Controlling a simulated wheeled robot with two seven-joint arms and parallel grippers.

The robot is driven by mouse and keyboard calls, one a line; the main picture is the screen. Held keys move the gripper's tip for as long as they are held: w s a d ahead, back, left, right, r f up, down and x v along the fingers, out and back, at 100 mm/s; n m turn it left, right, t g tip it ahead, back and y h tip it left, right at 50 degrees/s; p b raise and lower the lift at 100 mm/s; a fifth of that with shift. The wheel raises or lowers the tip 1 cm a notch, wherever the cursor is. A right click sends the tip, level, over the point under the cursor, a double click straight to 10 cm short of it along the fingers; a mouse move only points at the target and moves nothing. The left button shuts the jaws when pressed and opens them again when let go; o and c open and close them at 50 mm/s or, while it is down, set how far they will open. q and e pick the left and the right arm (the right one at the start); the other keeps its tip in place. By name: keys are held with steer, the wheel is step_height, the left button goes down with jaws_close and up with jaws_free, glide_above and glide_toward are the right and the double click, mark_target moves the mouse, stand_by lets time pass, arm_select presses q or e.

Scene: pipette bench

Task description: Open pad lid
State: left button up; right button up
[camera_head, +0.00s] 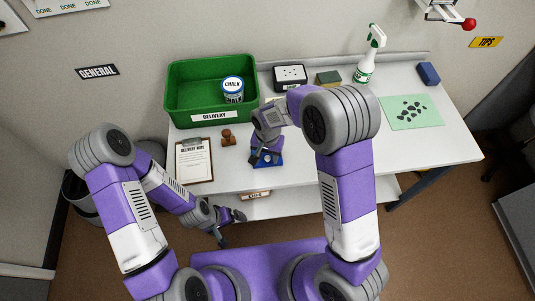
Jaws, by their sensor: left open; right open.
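The small blue pad (274,161) lies on the white table near its front edge. My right gripper (262,154) is open, pointing down right over the pad, and hides part of it. I cannot tell whether its fingers touch the pad or how its lid stands. My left gripper (231,228) is open and empty, low in front of the table's front edge, well apart from the pad.
A brown stamp (228,138) and a clipboard (195,161) lie left of the pad. A green delivery bin (181,98) holding a chalk tub (232,88) stands behind. A spray bottle (366,66) and green sheet (425,119) are right. The table's front right is clear.

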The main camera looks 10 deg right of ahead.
steer(key=shift+c, duration=0.3)
jaws_close()
steer(key=shift+r, duration=0.1)
